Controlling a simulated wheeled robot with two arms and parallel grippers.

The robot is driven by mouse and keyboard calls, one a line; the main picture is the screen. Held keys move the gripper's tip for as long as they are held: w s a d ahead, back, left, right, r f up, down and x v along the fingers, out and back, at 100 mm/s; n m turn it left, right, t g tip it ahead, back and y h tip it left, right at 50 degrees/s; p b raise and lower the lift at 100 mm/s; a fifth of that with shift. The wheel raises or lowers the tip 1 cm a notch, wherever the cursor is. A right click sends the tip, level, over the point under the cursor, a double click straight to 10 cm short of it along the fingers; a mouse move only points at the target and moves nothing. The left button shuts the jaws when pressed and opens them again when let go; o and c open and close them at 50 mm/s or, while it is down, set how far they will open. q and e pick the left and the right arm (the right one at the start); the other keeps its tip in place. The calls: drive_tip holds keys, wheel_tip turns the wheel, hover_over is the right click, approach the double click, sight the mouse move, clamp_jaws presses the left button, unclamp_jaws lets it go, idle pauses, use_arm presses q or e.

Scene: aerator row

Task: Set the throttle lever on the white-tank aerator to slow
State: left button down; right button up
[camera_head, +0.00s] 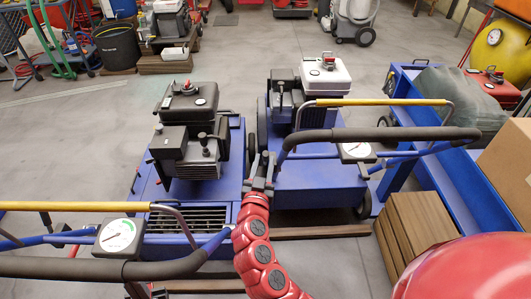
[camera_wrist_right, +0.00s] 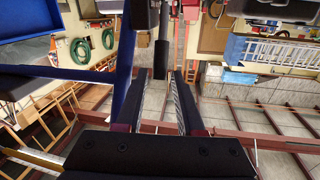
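The white-tank aerator (camera_head: 312,185) is the blue machine right of centre in the head view, with a white tank (camera_head: 325,75) on its engine. A white round dial with a red mark (camera_head: 357,152) sits below its dark handlebar (camera_head: 385,134); its setting is too small to read. I cannot make out the throttle lever for certain. My right gripper (camera_head: 263,168) is left of the handlebar's left bend, apart from the dial. Its two fingers (camera_wrist_right: 166,102) are apart in the wrist view. A dark rod (camera_wrist_right: 161,60) shows near the fingertips; I cannot tell what it is.
A second blue aerator with a black tank (camera_head: 192,100) stands to the left, with its own dial (camera_head: 118,237) and handlebar (camera_head: 100,268). A blue rack (camera_head: 455,165), stacked brown boards (camera_head: 415,225) and a cardboard box (camera_head: 508,165) stand at right.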

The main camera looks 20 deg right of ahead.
sight(265, 157)
drive_tip(key=shift+x, duration=1.75)
clamp_jaws()
